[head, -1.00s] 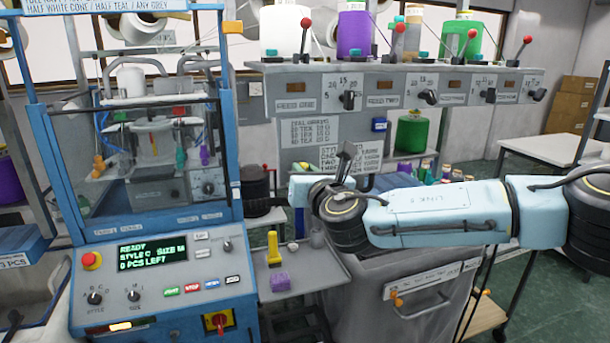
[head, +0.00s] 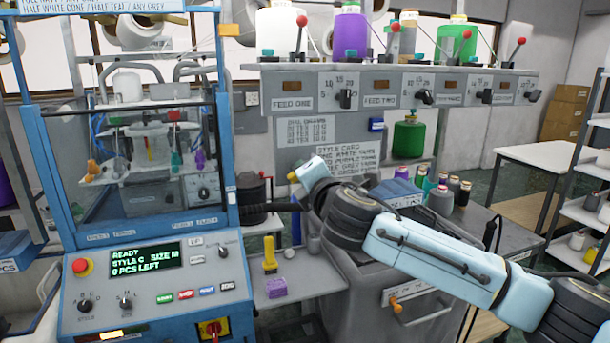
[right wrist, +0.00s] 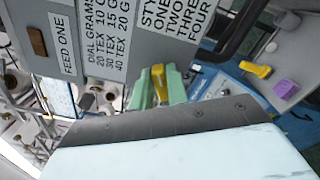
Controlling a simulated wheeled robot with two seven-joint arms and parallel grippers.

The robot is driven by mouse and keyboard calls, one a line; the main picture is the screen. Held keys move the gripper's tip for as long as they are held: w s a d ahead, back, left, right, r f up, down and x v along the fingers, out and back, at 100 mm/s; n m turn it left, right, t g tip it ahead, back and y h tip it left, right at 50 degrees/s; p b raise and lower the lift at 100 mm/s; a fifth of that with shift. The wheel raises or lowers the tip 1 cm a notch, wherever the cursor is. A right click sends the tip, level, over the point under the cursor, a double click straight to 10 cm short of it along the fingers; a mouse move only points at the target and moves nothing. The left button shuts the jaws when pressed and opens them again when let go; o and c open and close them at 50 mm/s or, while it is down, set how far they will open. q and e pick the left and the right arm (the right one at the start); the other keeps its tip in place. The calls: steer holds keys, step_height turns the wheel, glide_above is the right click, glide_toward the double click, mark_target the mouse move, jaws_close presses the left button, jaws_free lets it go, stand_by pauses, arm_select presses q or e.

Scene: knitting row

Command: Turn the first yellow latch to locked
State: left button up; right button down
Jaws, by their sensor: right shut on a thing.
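My right gripper (right wrist: 159,88) has pale green fingers and is shut on a small yellow piece (right wrist: 158,74) in the right wrist view. In the head view the right hand (head: 312,173) points left beside the blue machine's right post, with a yellow tip (head: 292,177) at its end. A yellow-orange block (head: 229,30) is at the top of that post, well above the hand. I cannot tell which yellow part is the first latch, nor a locked mark. My left gripper is not in view.
A yellow tool (head: 270,253) and a purple block (head: 276,287) are on a side tray (head: 318,288). A grey bin (head: 352,300) stands below my right arm. The feed shelf (head: 400,78) with cones and dials is behind, and the style card (head: 345,162) is behind the hand.

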steer(key=m, duration=0.5)
steer(key=shift+d+f+m, duration=0.1)
steer(key=shift+f+m, duration=0.2)
stand_by(0.5)
steer(key=c, duration=1.4)
jaws_free()
steer(key=shift+w, duration=0.1)
steer(key=b+v, duration=0.2)
steer(key=v, duration=1.1)
steer(key=shift+s, duration=0.2)
